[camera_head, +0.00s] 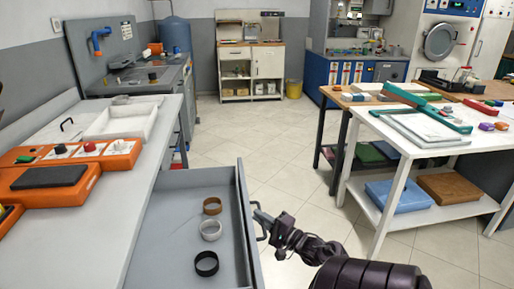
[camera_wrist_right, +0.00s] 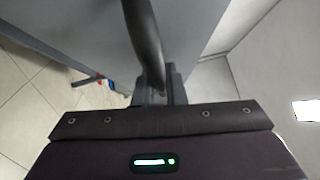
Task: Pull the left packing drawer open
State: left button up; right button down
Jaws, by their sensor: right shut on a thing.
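The grey packing drawer (camera_head: 170,222) stands pulled out from under the left white worktop, so its inside shows. A brown ring (camera_head: 211,206), a pale grey ring (camera_head: 210,230) and a black ring (camera_head: 206,264) lie in it, like tape rolls. My right gripper (camera_head: 263,219) is at the handle on the outer side of the drawer's front panel, shut on it. In the right wrist view the dark handle bar (camera_wrist_right: 144,40) runs down between the fingers (camera_wrist_right: 160,88). My left gripper is not in view.
The left worktop (camera_head: 150,165) holds an orange device (camera_head: 80,165) and a white tray (camera_head: 122,121). A white table (camera_head: 400,137) with a lower shelf stands to the right. Open tiled floor (camera_head: 290,180) lies between the drawer and this table.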

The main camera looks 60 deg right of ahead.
jog(key=shift+f, duration=0.1)
jog(key=c, duration=1.5)
grip_release()
jog(key=s, duration=0.7)
jog(key=shift+s+a+f, duration=0.35)
jog(key=shift+f, duration=0.1)
